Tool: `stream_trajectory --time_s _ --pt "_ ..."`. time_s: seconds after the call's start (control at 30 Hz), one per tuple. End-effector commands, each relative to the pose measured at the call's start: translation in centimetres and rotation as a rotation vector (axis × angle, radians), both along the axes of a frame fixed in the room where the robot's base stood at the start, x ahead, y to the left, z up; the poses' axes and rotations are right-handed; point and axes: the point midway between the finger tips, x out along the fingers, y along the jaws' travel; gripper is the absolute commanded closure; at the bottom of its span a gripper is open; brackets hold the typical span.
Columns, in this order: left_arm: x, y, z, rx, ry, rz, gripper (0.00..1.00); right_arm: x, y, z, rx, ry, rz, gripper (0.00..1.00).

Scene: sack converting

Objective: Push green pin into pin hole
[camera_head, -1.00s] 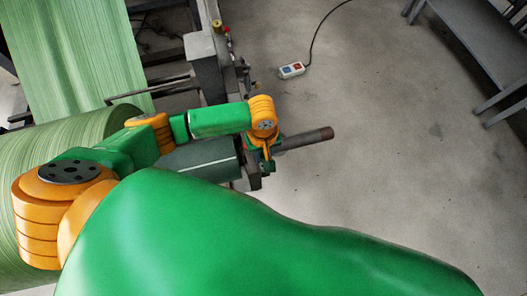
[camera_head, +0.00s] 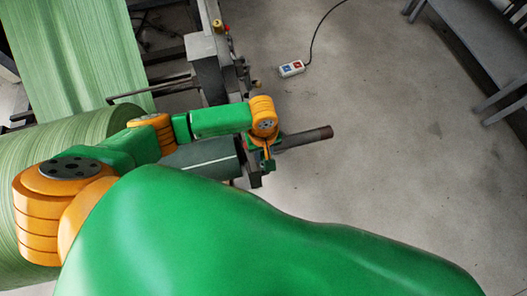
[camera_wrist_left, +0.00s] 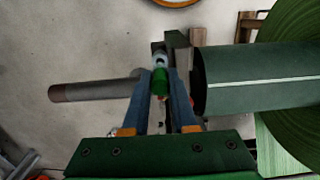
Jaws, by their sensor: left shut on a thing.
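The green pin (camera_wrist_left: 160,82) is between the two fingers of my left gripper (camera_wrist_left: 161,98) in the left wrist view. The gripper is shut on it. Just past the pin is a grey metal block with a round opening, the pin hole (camera_wrist_left: 160,60); I cannot tell how far the pin is in it. In the head view my left gripper (camera_head: 262,158) is at the bracket beside the shaft (camera_head: 305,138), and my own arm hides most of it. My right gripper is not in view.
A dark green core (camera_wrist_left: 255,80) and the large green roll (camera_wrist_left: 300,28) lie right of the gripper in the wrist view. A shaft (camera_wrist_left: 95,90) sticks out left.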

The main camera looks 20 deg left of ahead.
Motion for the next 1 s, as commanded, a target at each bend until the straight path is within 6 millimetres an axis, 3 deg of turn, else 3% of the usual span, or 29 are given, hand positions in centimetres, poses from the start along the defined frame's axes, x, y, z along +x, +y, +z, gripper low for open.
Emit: stream_trajectory --time_s 1.0 --pt "0.0 0.0 0.0 0.0 0.0 0.0 1.0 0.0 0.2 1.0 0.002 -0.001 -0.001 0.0"
